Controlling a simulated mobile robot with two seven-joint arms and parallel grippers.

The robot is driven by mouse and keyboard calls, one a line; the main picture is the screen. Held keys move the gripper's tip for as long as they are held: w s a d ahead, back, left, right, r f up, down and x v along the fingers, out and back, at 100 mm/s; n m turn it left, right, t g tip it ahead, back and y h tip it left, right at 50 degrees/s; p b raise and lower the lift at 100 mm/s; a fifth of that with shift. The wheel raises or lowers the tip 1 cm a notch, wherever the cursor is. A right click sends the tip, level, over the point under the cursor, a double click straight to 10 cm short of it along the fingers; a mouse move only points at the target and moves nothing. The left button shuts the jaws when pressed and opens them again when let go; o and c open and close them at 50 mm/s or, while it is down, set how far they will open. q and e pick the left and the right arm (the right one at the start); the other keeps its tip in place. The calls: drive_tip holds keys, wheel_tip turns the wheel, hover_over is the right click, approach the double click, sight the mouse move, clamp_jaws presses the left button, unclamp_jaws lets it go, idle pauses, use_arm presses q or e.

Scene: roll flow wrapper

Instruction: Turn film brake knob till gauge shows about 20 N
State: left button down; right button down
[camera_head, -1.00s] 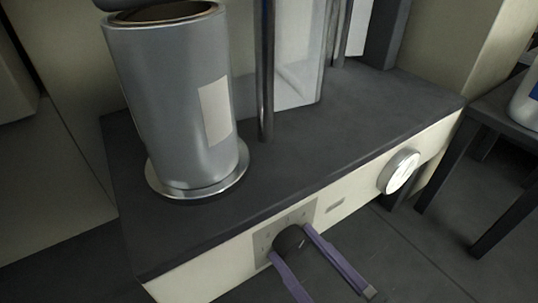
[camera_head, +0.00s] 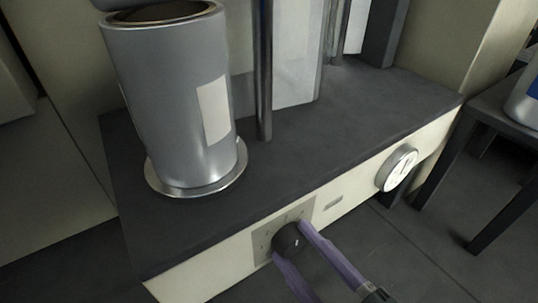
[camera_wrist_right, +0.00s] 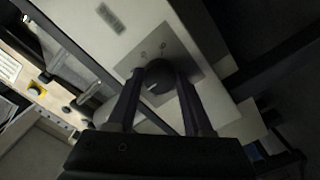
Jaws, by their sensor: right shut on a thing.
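The black round film brake knob (camera_head: 288,239) sits on a grey scale plate (camera_head: 262,246) on the cream front face of the machine. My right gripper (camera_head: 289,243) has its two purple-grey fingers on either side of the knob and is shut on it. The knob also shows between the fingers in the right wrist view (camera_wrist_right: 159,77), with a pale mark on its face. The round gauge (camera_head: 398,168) with a white dial is to the right on the same face. Its dark needle shows, but the numbers are too small to read. My left gripper is not in view.
A large silver film roll (camera_head: 170,100) stands on a round metal flange (camera_head: 196,183) on the dark machine top (camera_head: 300,150). A thin metal post (camera_head: 264,75) stands beside it. A dark table (camera_head: 500,125) with a white container is at the right.

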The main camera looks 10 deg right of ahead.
drive_tip(key=shift+f, duration=0.1)
drive_tip(key=shift+c, duration=1.5)
unclamp_jaws()
drive_tip(key=p+v, duration=0.2)
drive_tip(key=v, duration=0.8)
